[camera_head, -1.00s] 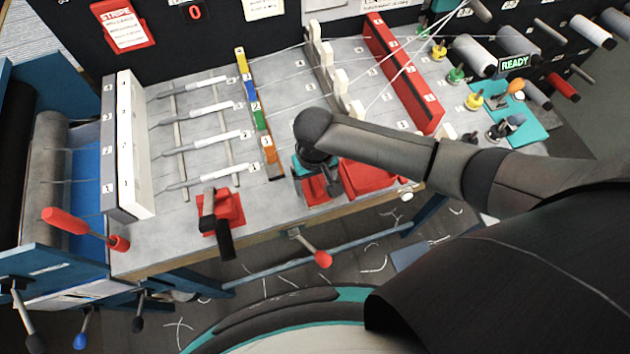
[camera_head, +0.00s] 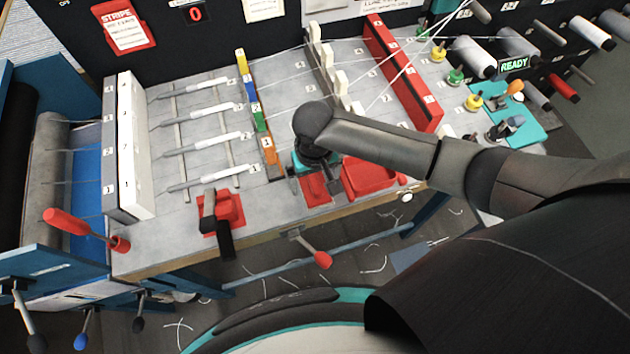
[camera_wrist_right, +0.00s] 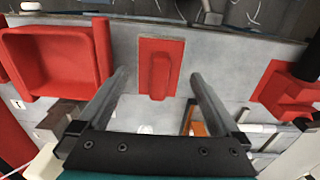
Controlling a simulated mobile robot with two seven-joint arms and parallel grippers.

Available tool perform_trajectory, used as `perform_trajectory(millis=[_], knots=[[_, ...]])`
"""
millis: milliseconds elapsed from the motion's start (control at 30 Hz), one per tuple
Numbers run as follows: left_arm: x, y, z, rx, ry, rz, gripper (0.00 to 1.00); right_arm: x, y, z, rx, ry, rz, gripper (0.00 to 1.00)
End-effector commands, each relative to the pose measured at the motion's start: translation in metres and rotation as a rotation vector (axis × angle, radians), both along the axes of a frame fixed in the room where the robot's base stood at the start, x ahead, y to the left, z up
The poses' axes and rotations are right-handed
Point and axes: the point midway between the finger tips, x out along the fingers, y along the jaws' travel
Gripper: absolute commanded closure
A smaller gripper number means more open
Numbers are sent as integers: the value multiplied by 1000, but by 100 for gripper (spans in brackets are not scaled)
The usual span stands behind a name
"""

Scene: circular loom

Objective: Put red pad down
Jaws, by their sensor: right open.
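The red pad (camera_head: 316,189) lies on the grey tabletop near the front edge, just left of the red bin. In the right wrist view the red pad (camera_wrist_right: 160,68) is a flat red square with a raised red grip in its middle. My right gripper (camera_wrist_right: 159,74) is open, with one finger on each side of the grip and clear space between. In the head view my right gripper (camera_head: 318,167) hangs just above and behind the pad, its fingers mostly hidden by the wrist. My left gripper is not in view.
A red bin (camera_head: 368,176) sits close right of the pad. A red block with a black handle (camera_head: 222,210) stands to the left. The coloured numbered strip (camera_head: 258,118) and white threaded rods are behind. A red-knobbed lever (camera_head: 322,260) sticks out below the front edge.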

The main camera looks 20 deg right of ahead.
Motion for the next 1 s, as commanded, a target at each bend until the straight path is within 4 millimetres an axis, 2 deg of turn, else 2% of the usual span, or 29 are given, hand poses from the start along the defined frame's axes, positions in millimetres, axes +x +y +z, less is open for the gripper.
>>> perform_trajectory(millis=[33,300,500,667,1000], knots=[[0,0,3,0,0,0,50,1,0,12,1,-3,1,0],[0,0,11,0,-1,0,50,1,0,69,1,-3,1,0],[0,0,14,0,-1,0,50,1,0,96,0,-2,-1,0],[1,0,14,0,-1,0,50,0,0,104,-1,-1,-1,0],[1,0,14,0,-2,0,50,0,0,104,-1,0,-1,0]])
